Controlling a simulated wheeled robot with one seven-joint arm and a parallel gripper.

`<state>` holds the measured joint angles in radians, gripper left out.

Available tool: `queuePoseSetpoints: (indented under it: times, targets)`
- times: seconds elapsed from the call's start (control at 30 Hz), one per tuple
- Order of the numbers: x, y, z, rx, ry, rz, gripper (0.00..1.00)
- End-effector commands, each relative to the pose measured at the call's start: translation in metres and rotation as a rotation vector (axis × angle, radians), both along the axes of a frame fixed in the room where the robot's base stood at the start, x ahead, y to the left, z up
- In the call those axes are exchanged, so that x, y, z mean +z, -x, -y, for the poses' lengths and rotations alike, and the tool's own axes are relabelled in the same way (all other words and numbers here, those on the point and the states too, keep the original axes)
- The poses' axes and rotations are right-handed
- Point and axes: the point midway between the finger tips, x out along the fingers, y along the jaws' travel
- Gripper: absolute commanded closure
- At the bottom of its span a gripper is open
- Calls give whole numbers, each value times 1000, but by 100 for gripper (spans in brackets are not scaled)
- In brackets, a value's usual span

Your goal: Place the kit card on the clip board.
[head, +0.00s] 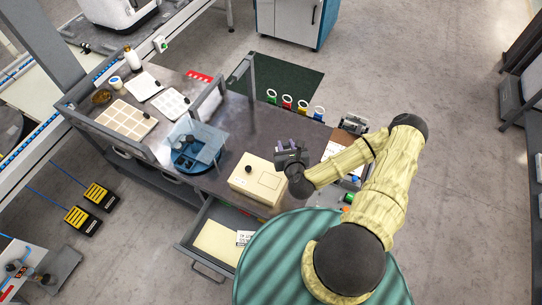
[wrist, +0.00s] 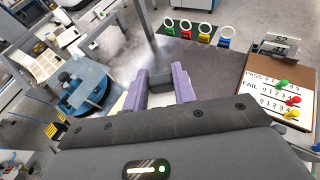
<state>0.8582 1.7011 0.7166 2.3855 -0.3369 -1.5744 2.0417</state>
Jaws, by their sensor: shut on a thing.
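My gripper (head: 291,148) is above the grey worktop, beside the cream box (head: 262,183). In the wrist view its purple fingers (wrist: 160,86) stand apart, with a grey piece (wrist: 160,77) between them; I cannot tell exactly what it is. The clip board (wrist: 282,72) is brown, with a metal clip and a white PASS/FAIL sheet, at the right of the wrist view. In the head view its sheet (head: 333,149) is partly hidden by my arm. A small white printed card (head: 244,238) lies in the open drawer; I cannot tell whether it is the kit card.
A blue fixture with a clear guard (head: 205,139) stands left of the box. Trays (head: 126,119) and a bottle are further left. Several coloured rings (head: 287,102) line the back edge. Coloured pins (wrist: 291,101) sit on the sheet. The open drawer (head: 213,243) juts out at the front.

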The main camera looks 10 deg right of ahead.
Motion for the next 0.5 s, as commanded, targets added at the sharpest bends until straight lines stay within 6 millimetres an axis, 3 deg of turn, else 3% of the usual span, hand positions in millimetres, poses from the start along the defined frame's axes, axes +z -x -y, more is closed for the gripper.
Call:
queuePoseSetpoints:
  times: [0.17, 0.5]
  targets:
    - [-10, -9, -1, 19, 2, 3, 95]
    - [-52, -62, -7, 169, 6, 7, 95]
